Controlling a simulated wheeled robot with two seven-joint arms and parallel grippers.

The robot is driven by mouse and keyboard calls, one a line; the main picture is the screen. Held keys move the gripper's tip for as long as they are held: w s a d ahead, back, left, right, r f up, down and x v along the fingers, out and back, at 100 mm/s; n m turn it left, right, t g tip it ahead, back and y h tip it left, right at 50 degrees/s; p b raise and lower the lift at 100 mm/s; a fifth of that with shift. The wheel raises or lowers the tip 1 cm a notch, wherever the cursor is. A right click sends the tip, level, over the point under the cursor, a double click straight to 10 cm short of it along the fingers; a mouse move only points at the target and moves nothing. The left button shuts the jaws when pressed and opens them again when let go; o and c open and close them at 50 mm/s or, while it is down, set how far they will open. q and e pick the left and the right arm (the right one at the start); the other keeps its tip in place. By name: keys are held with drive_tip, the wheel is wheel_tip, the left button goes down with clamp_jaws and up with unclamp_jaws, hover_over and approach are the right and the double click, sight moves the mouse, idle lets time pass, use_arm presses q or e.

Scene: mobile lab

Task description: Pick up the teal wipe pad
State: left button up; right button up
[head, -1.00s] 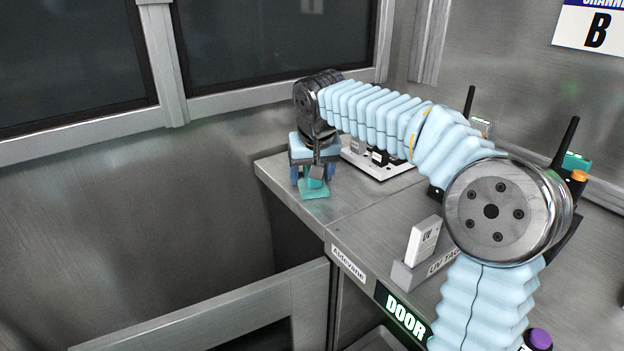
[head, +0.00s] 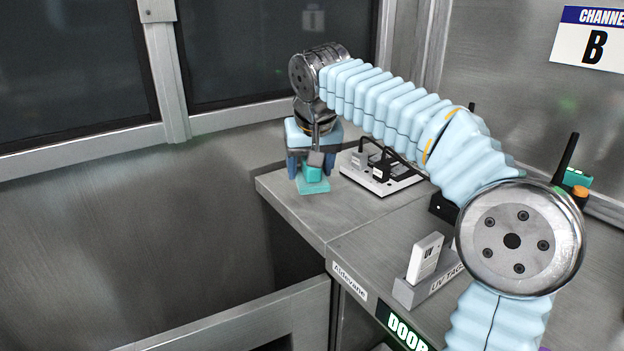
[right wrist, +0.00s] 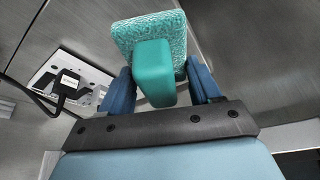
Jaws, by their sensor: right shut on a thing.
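The teal wipe pad (head: 313,186) is at the far left corner of the steel counter, with a textured flat base and a smooth block-shaped grip on top. My right gripper (head: 312,170) points down over it, shut on the pad's grip. In the right wrist view the wipe pad (right wrist: 153,62) sits between the two blue fingers of the gripper (right wrist: 160,85). Whether the pad's base touches the counter or hangs just above it I cannot tell. My left gripper is not in view.
The steel counter (head: 345,215) has free room in front of the pad. A white power strip with black plugs (head: 378,172) lies just right of the gripper. A UV tag holder (head: 425,262) stands near the front edge. A wall is behind.

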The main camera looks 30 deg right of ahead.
drive_tip(key=s+a+r, duration=0.5)
drive_tip(key=s+a, duration=0.1)
drive_tip(key=s, duration=0.2)
drive_tip(key=shift+s+a+r+b, duration=0.2)
drive_tip(key=shift+a+r+b, duration=0.1)
drive_tip(key=shift+r, duration=0.1)
drive_tip(key=shift+d, duration=0.1)
drive_tip(key=o, duration=0.4)
drive_tip(key=shift+c, duration=0.9)
